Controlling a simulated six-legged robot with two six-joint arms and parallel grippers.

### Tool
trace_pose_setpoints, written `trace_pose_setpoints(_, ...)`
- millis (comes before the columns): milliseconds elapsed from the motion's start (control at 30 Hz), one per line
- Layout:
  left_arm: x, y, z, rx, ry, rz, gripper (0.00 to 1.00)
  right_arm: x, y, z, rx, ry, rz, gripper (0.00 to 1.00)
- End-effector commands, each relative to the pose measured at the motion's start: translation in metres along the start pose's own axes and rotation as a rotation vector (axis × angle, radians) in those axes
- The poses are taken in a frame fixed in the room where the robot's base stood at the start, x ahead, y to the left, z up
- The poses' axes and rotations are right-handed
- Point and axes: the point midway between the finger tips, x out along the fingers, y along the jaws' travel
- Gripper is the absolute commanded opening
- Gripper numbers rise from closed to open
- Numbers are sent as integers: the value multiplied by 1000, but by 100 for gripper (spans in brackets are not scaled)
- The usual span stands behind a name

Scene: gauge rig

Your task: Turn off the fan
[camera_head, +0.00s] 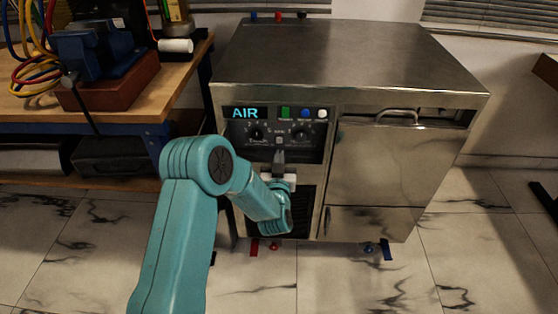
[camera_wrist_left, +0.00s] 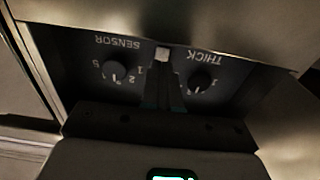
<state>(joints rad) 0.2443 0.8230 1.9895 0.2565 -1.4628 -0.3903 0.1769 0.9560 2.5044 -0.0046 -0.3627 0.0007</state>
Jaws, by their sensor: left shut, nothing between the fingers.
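A steel cabinet (camera_head: 350,60) carries a dark control panel (camera_head: 240,140) on its front left. The panel has a lit AIR display (camera_head: 246,113), a green button (camera_head: 286,113), a blue button (camera_head: 305,114) and a white button (camera_head: 322,114). Below them are a left knob (camera_head: 255,134) and a right knob (camera_head: 299,134). My left gripper (camera_head: 279,143) is shut and empty in front of the panel, between and slightly below the knobs. The left wrist view shows the panel upside down, with the SENSOR knob (camera_wrist_left: 117,70) and THICK knob (camera_wrist_left: 201,80) either side of my fingers. Contact cannot be told.
A dark slotted grille (camera_head: 307,208) sits below the panel, partly behind my arm. A steel door (camera_head: 385,165) with a handle (camera_head: 397,115) fills the cabinet's right side. A wooden workbench (camera_head: 110,108) with a blue vise (camera_head: 92,55) stands close at left. The marble floor in front is mostly clear.

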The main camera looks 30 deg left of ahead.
Motion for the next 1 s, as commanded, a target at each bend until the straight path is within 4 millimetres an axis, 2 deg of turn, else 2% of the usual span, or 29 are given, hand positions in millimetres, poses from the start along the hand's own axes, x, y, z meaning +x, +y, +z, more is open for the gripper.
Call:
trace_pose_setpoints(267,-34,1,0,0,-3,1,0,-6,-3,1,-2,-2,0,43)
trace_pose_setpoints(600,-89,1,0,0,-1,2,0,-11,-4,1,-2,-2,0,43)
trace_pose_setpoints(767,-99,0,0,0,0,0,0,-12,-5,1,-1,-2,0,43)
trace_pose_setpoints(1000,-101,0,0,0,1,0,0,-12,-5,1,-1,-2,0,43)
